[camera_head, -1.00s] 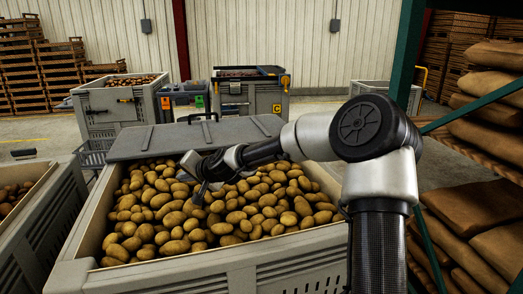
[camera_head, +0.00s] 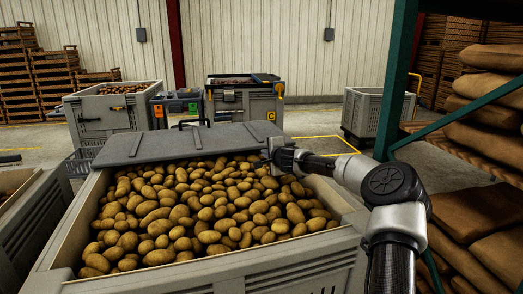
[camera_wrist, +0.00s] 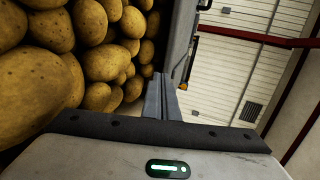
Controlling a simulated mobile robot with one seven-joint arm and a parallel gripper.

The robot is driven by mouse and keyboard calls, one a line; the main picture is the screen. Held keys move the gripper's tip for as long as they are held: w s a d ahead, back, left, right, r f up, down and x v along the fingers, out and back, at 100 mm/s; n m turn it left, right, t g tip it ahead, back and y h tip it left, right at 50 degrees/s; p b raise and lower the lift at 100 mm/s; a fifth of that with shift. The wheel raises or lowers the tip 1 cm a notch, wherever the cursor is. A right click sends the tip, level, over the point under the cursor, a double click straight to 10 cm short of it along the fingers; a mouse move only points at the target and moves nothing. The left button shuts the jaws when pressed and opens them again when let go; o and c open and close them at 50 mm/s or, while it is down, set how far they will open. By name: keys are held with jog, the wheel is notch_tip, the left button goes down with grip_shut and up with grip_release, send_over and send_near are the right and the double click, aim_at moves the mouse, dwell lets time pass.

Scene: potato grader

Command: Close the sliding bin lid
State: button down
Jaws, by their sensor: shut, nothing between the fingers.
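The large grey bin (camera_head: 200,272) is full of potatoes (camera_head: 185,215). Its flat grey sliding lid (camera_head: 175,146) covers only the far end, leaving most of the potatoes exposed. A dark handle (camera_head: 194,122) stands at the lid's far edge. My gripper (camera_head: 266,160) is shut and empty, low over the potatoes near the bin's far right, close to the lid's front edge; I cannot tell whether it touches anything. In the wrist view the closed fingers (camera_wrist: 162,98) point past potatoes (camera_wrist: 110,50) toward a grey edge, which may be the lid or the bin wall.
Another potato bin (camera_head: 30,225) stands close on the left. Further bins (camera_head: 105,110) and a grey crate (camera_head: 375,115) stand behind. A green rack post (camera_head: 396,90) and stacked sacks (camera_head: 475,215) crowd the right side. Open floor lies behind the bin to the right.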

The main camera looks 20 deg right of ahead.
aim_at(259, 148)
jog(key=x, duration=0.3)
jog(key=shift+w+a+r, duration=0.1)
jog(key=shift+w+r, duration=0.1)
jog(key=shift+w, duration=0.1)
jog(key=shift+w+r, duration=0.1)
jog(key=shift+w, duration=0.25)
jog(key=shift+w+p, duration=0.6)
jog(key=shift+w, duration=0.1)
